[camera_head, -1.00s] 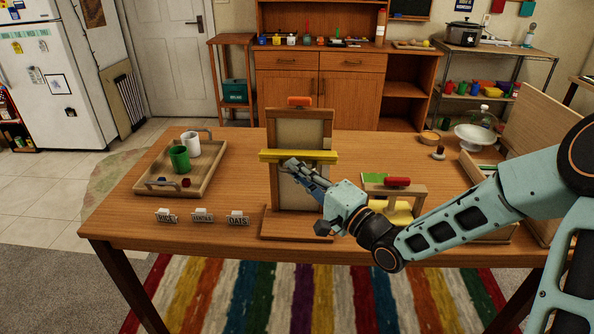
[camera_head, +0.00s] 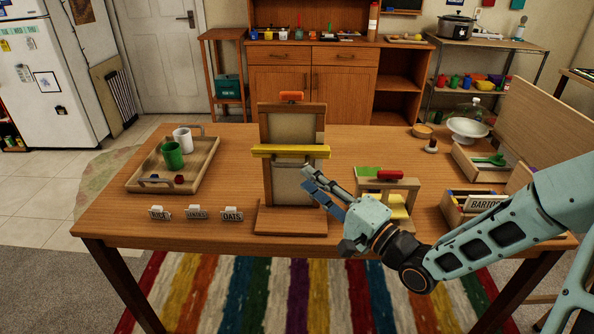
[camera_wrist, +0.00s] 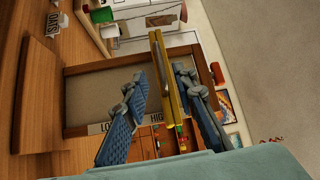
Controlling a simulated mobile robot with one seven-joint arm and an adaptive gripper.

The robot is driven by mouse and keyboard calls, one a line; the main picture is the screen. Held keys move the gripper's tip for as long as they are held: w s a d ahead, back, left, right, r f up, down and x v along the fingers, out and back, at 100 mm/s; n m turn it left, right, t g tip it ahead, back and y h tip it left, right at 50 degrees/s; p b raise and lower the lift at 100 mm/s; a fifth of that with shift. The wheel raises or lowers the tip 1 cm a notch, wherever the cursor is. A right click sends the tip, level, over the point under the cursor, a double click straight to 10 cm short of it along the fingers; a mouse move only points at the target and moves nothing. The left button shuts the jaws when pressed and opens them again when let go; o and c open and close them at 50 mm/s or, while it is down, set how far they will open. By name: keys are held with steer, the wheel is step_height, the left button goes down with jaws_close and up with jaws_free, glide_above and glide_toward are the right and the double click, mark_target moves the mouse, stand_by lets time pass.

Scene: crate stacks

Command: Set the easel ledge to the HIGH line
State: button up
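The easel (camera_head: 320,128) stands upright at the table's front, a wooden frame with a pale panel and an orange piece (camera_head: 291,96) on top. Its yellow ledge (camera_head: 290,151) crosses the panel at about mid-height. My gripper (camera_head: 313,182) is open and empty, in front of the easel and a little below the ledge in the head view. In the wrist view, the ledge (camera_wrist: 168,95) lies between the two spread fingers of my gripper (camera_wrist: 170,88), with gaps on both sides. A label beginning "LO" (camera_wrist: 102,128) shows on the frame, partly hidden by a finger.
A tray (camera_head: 205,170) with a green and a white cup sits at the left. Several label blocks (camera_head: 196,212) stand at the front left. A small wooden stand (camera_head: 402,184) with a red handle is right of the easel. Crates (camera_head: 455,212) stand farther right.

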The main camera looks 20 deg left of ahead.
steer(key=shift+v, duration=2.3)
steer(key=shift+f, duration=0.1)
